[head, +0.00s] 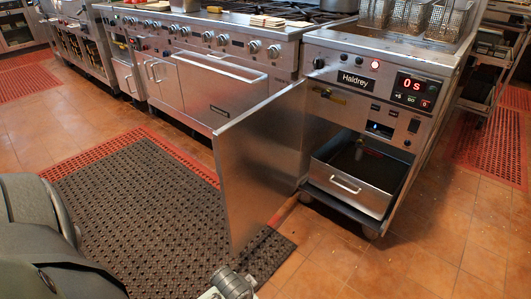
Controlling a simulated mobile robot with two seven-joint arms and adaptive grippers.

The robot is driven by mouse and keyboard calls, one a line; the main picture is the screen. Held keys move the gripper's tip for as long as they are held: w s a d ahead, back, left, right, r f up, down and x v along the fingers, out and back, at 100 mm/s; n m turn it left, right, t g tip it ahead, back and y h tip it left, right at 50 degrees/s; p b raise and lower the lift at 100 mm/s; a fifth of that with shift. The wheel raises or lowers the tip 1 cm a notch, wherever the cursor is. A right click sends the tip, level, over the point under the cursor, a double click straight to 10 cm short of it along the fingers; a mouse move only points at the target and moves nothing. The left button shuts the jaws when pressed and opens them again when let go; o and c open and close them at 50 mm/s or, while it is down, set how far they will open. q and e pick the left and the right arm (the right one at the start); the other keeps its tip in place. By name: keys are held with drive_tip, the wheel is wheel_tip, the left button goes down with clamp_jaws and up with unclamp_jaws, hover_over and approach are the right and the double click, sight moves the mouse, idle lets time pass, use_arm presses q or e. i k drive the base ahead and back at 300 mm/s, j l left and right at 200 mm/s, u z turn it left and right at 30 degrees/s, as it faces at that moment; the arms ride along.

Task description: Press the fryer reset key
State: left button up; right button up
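The fryer (335,50) stands at the right, labelled "Haidrey", with its cabinet door (255,165) swung open toward me. Its front panel has a lit red light (375,65), a dark knob (319,63) and a timer display (411,90) reading "0s" with small buttons below. I cannot tell which small part is the reset key. Grey parts of my own arm show at the left and bottom edges. Neither gripper's fingers are in view.
A drawer-like metal pan (345,188) with a handle sits low in the fryer. Fry baskets (412,15) stand on top. A range (215,85) adjoins at the left. The open door stands over a dark floor mat (140,200). The tiled floor (430,235) at lower right is clear.

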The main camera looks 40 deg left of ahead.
sight(395, 114)
drive_tip(key=i+j+z, duration=0.15)
drive_tip(key=j+z, duration=0.15)
drive_tip(key=j, duration=1.55)
drive_tip(key=k+j+z, duration=0.1)
drive_tip(key=j+z, duration=0.15)
drive_tip(key=j, duration=1.6)
drive_tip(key=l+u, duration=0.5)
drive_tip(key=l, duration=1.5)
drive_tip(key=l+u, duration=0.25)
drive_tip(key=l, duration=0.5)
drive_tip(key=l+u, duration=0.3)
drive_tip(key=l, duration=0.45)
drive_tip(key=k+l+u, duration=0.25)
drive_tip(key=l, duration=0.45)
drive_tip(key=i, duration=0.1)
